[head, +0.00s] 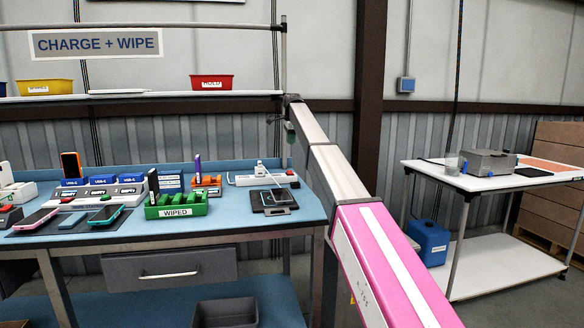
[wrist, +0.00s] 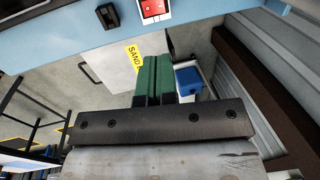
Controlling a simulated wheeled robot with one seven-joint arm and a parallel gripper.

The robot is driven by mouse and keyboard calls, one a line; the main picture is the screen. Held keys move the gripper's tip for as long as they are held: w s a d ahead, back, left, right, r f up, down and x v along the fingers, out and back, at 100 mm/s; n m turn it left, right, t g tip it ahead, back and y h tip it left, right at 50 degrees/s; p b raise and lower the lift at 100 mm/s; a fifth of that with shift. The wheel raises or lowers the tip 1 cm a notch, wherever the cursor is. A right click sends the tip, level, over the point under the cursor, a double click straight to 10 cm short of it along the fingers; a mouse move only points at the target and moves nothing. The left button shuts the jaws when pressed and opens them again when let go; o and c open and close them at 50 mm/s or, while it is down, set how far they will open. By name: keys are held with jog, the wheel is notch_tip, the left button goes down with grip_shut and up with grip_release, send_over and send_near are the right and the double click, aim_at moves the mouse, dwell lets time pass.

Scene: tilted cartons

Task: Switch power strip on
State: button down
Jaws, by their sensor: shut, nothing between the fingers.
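The white power strip (head: 262,180) lies at the back right of the blue workbench, with a white plug or adapter standing on it. In the wrist view, a red switch (wrist: 152,9) on a white end piece shows at the top edge, partly cut off. I cannot tell the switch's position. My gripper (head: 290,141) hangs above the right end of the strip, apart from it. In the wrist view its green fingers (wrist: 154,62) are together and empty, below the red switch in the picture.
A black pad with a device (head: 272,200) lies in front of the strip. A green WIPED rack (head: 176,206) and an orange holder (head: 208,186) stand to the left. A bench post rises beside my gripper. A white side table (head: 500,180) stands at right.

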aim_at(290, 172)
jog(key=shift+f, duration=0.1)
dwell(0.3)
jog(key=f, duration=0.4)
jog(key=w+f, duration=0.1)
jog(key=f, duration=0.4)
jog(key=w+f, duration=0.1)
jog(key=f, duration=0.3)
jog(key=shift+w+a+f, duration=0.15)
jog(key=shift+a+f, duration=0.1)
jog(key=shift+a, duration=0.1)
jog(key=shift+f, duration=0.1)
